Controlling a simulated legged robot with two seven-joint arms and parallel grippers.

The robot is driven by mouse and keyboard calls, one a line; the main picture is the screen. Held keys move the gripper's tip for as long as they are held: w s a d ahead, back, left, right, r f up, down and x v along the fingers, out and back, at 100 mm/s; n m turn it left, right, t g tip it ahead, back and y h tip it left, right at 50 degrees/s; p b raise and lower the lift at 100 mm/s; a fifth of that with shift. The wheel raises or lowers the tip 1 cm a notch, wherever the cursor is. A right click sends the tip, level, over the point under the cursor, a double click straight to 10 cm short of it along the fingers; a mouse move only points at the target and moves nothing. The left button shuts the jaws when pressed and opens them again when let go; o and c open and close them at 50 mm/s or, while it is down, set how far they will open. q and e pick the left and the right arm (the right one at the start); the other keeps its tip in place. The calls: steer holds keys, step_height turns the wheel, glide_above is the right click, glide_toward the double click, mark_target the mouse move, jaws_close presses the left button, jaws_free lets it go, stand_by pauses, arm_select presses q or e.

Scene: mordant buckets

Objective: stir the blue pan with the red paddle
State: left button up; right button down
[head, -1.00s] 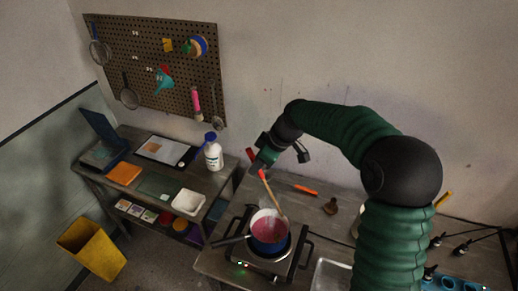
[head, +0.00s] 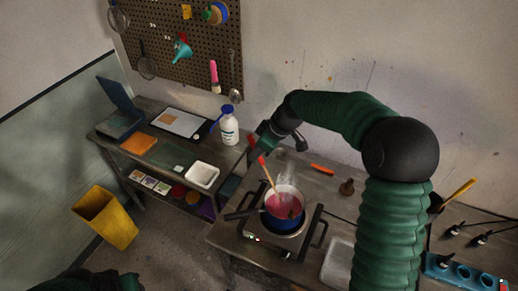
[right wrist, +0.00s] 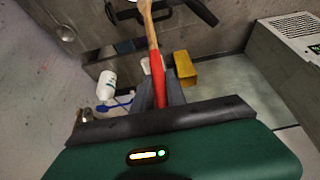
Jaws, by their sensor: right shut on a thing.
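The blue pan (head: 284,225) sits on the burner, with its dark handle pointing left and pinkish-red liquid inside. The red paddle (head: 269,176) has a red grip and a wooden shaft that slants down into the pan at its left back side; its lower end is hidden in the pan. My right gripper (head: 257,151) is above and behind the pan, shut on the red grip, which sticks out above the fingers. In the right wrist view the red grip (right wrist: 158,82) lies between the fingers, and the shaft runs upward. My left gripper is out of view.
The burner (head: 255,240) stands on the bench with side handles. An orange-handled tool (head: 322,169) and a small brown object (head: 347,187) lie behind it. A white tray (head: 337,265) is to its right. A white bottle (head: 229,130) stands on the left table.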

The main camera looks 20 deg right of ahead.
mark_target(262, 160)
steer(key=f, duration=0.1)
steer(key=s+f+b, duration=0.1)
steer(key=f+b, duration=0.1)
steer(key=shift+s+d+f, duration=0.1)
steer(key=shift+s+d, duration=0.15)
steer(key=shift+d, duration=0.05)
steer(key=f+b, duration=0.1)
steer(key=d+f+b, duration=0.1)
steer(key=f, duration=0.1)
steer(key=shift+s+d+b, duration=0.3)
steer(key=shift+b, duration=0.1)
steer(key=shift+s+d+f+b, duration=0.15)
steer(key=shift+d+f+b, duration=0.15)
steer(key=shift+f, duration=0.1)
steer(key=shift+s+a+r, duration=0.1)
steer(key=shift+a+r, duration=0.05)
steer(key=shift+a, duration=0.2)
